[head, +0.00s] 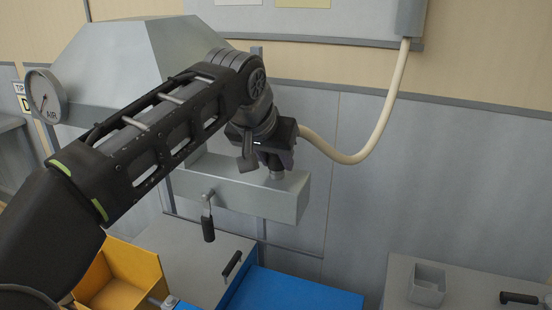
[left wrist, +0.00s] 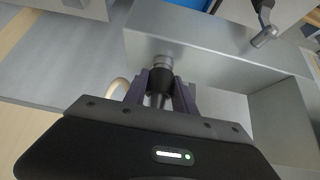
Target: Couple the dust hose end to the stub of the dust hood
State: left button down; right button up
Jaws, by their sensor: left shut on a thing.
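My left gripper (head: 277,160) is shut on the dark dust hose end (left wrist: 161,82), between its two fingers in the left wrist view (left wrist: 160,95). The pale hose (head: 372,145) runs from behind the gripper up to a grey box at the upper right. The short metal stub (head: 276,175) is on the grey box-shaped dust hood (head: 240,196), just below the gripper. In the left wrist view the stub (left wrist: 162,62) is in line with the hose end and seems to meet it. I cannot tell how far they overlap. My right gripper is out of view.
A lever with a black grip (head: 208,228) hangs from the hood's front. Below are a yellow bin (head: 135,265), a blue surface (head: 290,290) and a grey lid with a black handle (head: 231,265). A round AIR gauge (head: 45,96) is at the left.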

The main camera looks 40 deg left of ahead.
pick_arm(q)
jog(key=shift+f, duration=0.1)
jog(key=c, duration=0.9)
grip_release()
jog(key=v, duration=0.8)
jog(key=shift+w, duration=0.1)
